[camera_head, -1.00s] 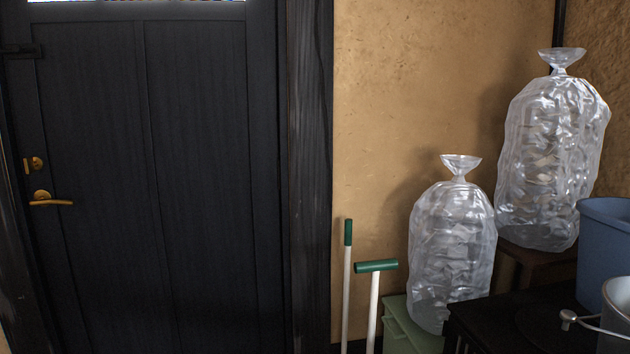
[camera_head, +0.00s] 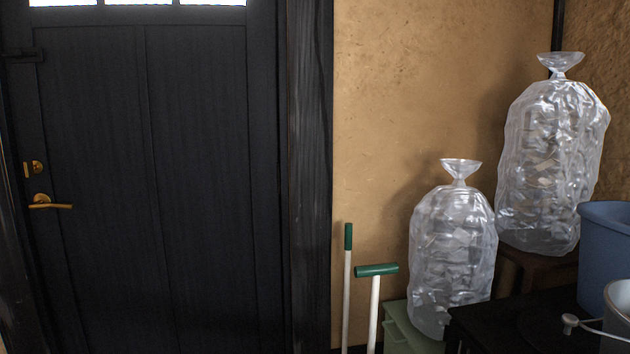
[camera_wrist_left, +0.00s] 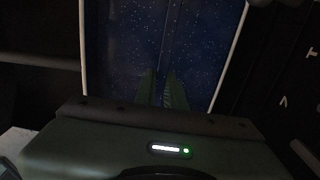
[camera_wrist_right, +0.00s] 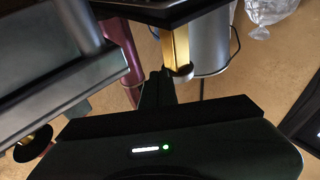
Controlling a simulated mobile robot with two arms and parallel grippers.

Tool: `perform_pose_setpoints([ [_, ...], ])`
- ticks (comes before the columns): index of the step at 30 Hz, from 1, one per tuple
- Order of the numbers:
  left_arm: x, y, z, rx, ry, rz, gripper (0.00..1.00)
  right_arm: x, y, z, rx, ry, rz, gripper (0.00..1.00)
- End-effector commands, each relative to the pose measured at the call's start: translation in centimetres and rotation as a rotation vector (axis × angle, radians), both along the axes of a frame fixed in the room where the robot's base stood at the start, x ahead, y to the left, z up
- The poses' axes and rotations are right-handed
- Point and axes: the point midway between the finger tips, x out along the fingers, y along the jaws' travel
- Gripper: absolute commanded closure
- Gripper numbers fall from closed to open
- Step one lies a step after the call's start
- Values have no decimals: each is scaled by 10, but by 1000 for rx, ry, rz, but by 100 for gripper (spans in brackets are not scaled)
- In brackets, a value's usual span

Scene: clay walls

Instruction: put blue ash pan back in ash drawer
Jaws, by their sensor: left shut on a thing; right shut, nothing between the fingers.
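The blue ash pan (camera_wrist_left: 125,45) fills the upper middle of the left wrist view. It is dark blue with pale specks and white edges at left and right. My left gripper (camera_wrist_left: 162,80) reaches over it, its fingers shut on a narrow part near the pan's middle line; the exact grip point is dark. Dark surfaces flank the pan; I cannot tell whether they belong to the ash drawer. My right gripper (camera_wrist_right: 158,80) is shut and empty in the right wrist view, in front of a brass leg (camera_wrist_right: 177,48). Neither gripper shows in the head view.
A dark door (camera_head: 150,180) stands at left. Two clear filled bags (camera_head: 452,255) (camera_head: 550,165), green-handled tools (camera_head: 376,270), a blue bucket (camera_head: 605,245) and a dark table or stove top (camera_head: 510,320) are at right. A grey bucket (camera_wrist_right: 208,40) stands behind the brass leg.

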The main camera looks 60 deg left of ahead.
Motion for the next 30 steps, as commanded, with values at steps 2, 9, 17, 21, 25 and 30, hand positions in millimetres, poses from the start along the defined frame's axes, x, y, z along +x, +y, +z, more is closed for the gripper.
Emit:
perform_pose_setpoints([
  [2, 1, 0, 2, -1, -2, 0, 100, 1, -1, -9, -9, 35, -2, 100],
  [9, 1, -1, 1, -1, -2, 0, 100, 3, -1, -17, -19, 70, -4, 100],
  [17, 1, -1, 1, -1, -2, 0, 64, 2, -1, -13, -18, 66, -4, 100],
  [21, 1, -1, 1, 0, -1, 0, 64, 2, -1, -13, -18, 66, -4, 100],
  [25, 0, -1, 1, 0, -1, 0, 64, 2, -2, -13, -18, 66, -4, 100],
  [30, 1, 0, 7, 0, -1, 0, 64, 4, -1, -19, -27, 101, -5, 100],
])
